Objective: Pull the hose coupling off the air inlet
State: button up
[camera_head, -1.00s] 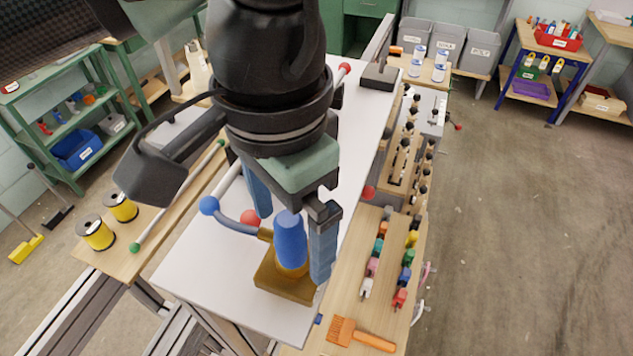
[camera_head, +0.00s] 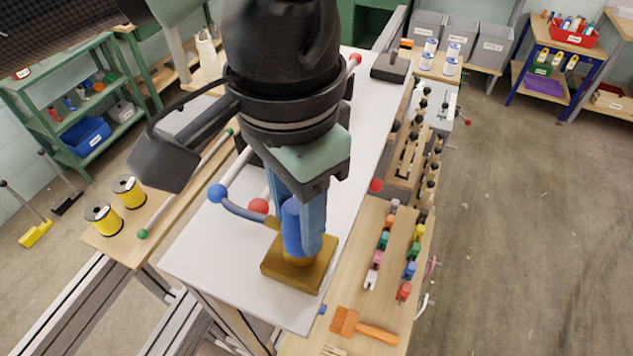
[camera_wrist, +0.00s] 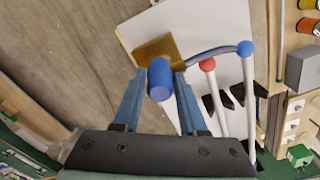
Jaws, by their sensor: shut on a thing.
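The hose coupling (camera_head: 291,226) is a blue cylinder standing upright on the air inlet, a brass-coloured square block (camera_head: 299,268) with a round fitting on top. The coupling also shows in the wrist view (camera_wrist: 160,78), with the brass block (camera_wrist: 152,49) behind it. A blue-grey hose (camera_head: 243,212) runs from the fitting's left side to a blue ball. My gripper (camera_head: 298,245) is shut on the coupling, one finger on each side, from above. The coupling still appears seated on the inlet; the fingers partly hide the joint.
The block stands on a white table top (camera_head: 220,273). Red balls and white rods lie left of my gripper. An orange brush (camera_head: 362,326) and coloured clips (camera_head: 409,270) lie on the wooden bench at right. Yellow spools (camera_head: 103,217) stand at left.

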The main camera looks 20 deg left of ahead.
jog(key=shift+r+p, duration=3.05)
